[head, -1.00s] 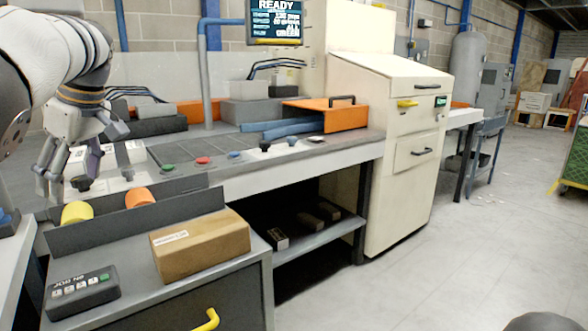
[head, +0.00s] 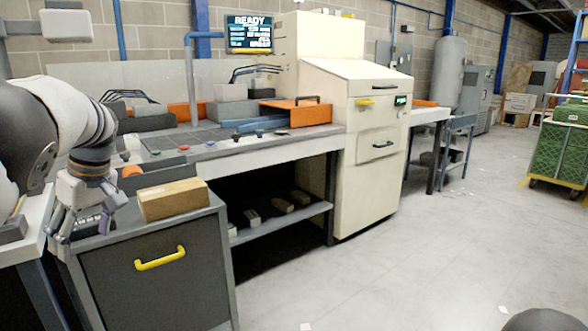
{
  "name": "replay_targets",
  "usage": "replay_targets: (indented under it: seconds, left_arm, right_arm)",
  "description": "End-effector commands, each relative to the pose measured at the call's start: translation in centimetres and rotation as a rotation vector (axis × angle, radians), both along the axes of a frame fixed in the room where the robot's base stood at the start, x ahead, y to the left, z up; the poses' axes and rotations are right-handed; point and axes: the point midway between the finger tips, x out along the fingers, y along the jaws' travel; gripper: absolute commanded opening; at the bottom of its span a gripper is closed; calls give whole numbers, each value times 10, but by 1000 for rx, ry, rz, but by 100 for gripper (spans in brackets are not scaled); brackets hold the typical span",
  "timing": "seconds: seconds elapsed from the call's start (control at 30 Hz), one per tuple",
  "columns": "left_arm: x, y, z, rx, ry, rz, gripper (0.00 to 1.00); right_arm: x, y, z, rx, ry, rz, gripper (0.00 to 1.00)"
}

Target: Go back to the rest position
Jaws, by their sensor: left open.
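My left gripper (head: 82,232) hangs at the left of the head view with its fingers pointing down. It is open and nothing shows between its fingers. It is in front of the left part of the grey cabinet (head: 150,285) and hides part of the cabinet top. A cardboard box (head: 173,200) lies on the cabinet top, to the right of the gripper and apart from it. My right gripper is not in view.
A yellow handle (head: 160,258) sticks out from the cabinet front. Behind it stands a long workbench (head: 270,147) with a cream machine (head: 375,150) at its right end. A green cart (head: 560,155) stands at the far right.

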Motion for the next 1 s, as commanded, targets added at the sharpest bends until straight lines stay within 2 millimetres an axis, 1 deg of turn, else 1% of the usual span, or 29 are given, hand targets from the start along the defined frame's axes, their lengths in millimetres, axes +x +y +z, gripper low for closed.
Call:
replay_targets:
  seconds: [0.03,0.07,0.1,0.17,0.2,0.27,0.3,0.37,0.4,0.47,0.5,0.57,0.6,0.67,0.7,0.73,0.8,0.83,0.9,1.0]
  left_arm:
    - [-11,2,-36,-14,42,-42,67]
    - [-17,3,-58,-19,65,-77,67]
    - [-28,3,-87,-25,95,-125,67]
    - [-49,0,-132,-39,141,-205,67]
    - [-66,-4,-161,-49,173,-262,67]
    - [-98,-12,-203,-69,223,-351,67]
    - [-122,-20,-228,-85,254,-412,67]
    - [-161,-34,-262,-112,298,-508,67]
    - [-188,-45,-280,-133,325,-574,67]
    - [-232,-64,-303,-170,362,-675,67]
    - [-263,-79,-314,-198,384,-743,67]
    - [-309,-102,-324,-243,409,-847,67]
    - [-339,-117,-327,-275,421,-913,67]
    - [-380,-141,-326,-324,431,-1007,67]
    - [-403,-154,-322,-354,433,-1063,67]
    - [-418,-164,-318,-374,433,-1099,67]
    - [-446,-181,-308,-414,429,-1166,67]
    - [-454,-187,-305,-428,425,-1188,67]
    - [-467,-196,-299,-447,419,-1223,67]
    - [-472,-200,-296,-457,415,-1241,67]
  right_arm:
    - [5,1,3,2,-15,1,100]
    - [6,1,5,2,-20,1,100]
    - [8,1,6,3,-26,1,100]
    - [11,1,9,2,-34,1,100]
    - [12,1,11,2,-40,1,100]
    - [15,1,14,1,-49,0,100]
    - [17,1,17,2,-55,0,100]
    - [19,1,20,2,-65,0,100]
    - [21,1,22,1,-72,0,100]
    - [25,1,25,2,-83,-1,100]
    - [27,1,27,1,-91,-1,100]
    - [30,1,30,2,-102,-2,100]
    - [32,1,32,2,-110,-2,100]
    - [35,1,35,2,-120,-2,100]
    - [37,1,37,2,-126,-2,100]
    - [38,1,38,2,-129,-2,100]
    - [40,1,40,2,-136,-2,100]
    - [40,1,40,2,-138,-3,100]
    - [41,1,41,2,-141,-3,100]
    - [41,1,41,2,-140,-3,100]
